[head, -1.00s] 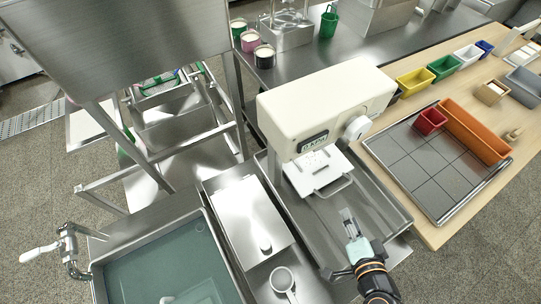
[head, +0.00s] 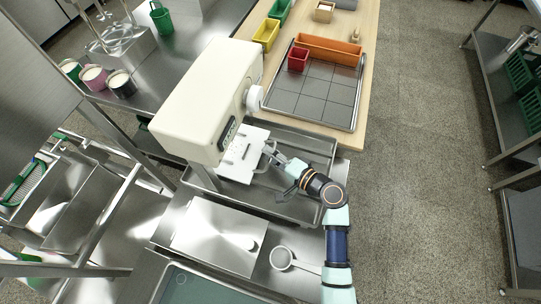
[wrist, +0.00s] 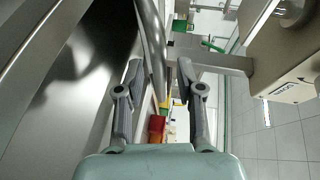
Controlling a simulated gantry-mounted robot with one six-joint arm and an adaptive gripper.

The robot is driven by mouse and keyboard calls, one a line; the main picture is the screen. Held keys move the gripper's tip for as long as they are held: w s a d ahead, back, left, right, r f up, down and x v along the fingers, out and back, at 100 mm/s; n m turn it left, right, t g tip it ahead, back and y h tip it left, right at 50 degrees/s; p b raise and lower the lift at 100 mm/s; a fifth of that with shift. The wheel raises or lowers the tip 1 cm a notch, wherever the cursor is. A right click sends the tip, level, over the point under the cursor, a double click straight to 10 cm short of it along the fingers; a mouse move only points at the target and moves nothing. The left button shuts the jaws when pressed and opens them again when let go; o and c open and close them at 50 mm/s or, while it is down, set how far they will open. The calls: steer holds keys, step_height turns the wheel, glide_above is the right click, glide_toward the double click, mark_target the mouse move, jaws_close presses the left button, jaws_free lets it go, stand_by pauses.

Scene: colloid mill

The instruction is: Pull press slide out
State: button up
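The cream press (head: 200,100) stands on a steel tray in the head view. Its white slide plate (head: 240,160) lies below the press head, with a thin metal loop handle (head: 269,152) on its right side. My gripper (head: 279,160) is at this handle, reaching in from the right. In the wrist view my gripper (wrist: 160,68) is open, its two fingers apart. A curved metal bar (wrist: 152,40), apparently the handle, passes between the fingers, nearer the left one. A gap shows on the right finger's side. Contact with the left finger is unclear.
The steel tray (head: 316,150) surrounds the press base. A lidded steel box (head: 215,237) and a round strainer (head: 281,259) lie in front. A tiled tray (head: 318,97) with red and orange bins is behind. Open floor lies to the right.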

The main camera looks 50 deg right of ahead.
steer(key=shift+w, duration=0.1)
steer(key=shift+c, duration=0.3)
jaws_close()
